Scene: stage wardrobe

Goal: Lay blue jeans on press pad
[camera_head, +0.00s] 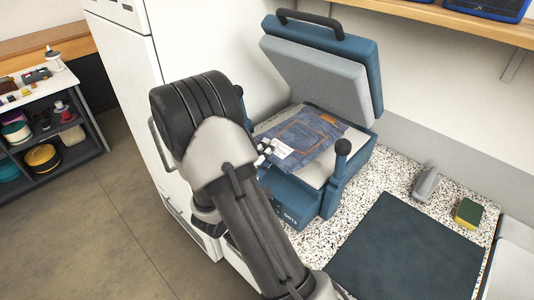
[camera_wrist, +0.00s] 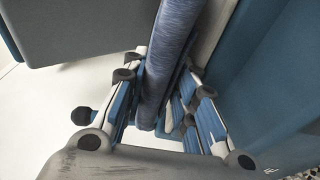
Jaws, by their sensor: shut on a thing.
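The blue jeans (camera_head: 310,131), folded with brown stitching and a white tag, lie over the pale press pad (camera_head: 317,174) of the open blue press, seen in the head view. My gripper (camera_head: 265,150) is at the left edge of the pad, partly hidden by my arm. In the wrist view, my gripper (camera_wrist: 166,95) is shut on an edge of the blue jeans (camera_wrist: 172,40), which runs as a narrow fold between the fingers. Whether the whole garment rests flat on the pad is hard to tell.
The press lid (camera_head: 320,75) stands tilted open above the pad. A black-knobbed lever (camera_head: 341,150) rises at the pad's front right. A dark mat (camera_head: 405,255), a grey tool (camera_head: 426,183) and a yellow-green sponge (camera_head: 467,213) lie on the speckled counter. A white cabinet (camera_head: 125,75) stands left.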

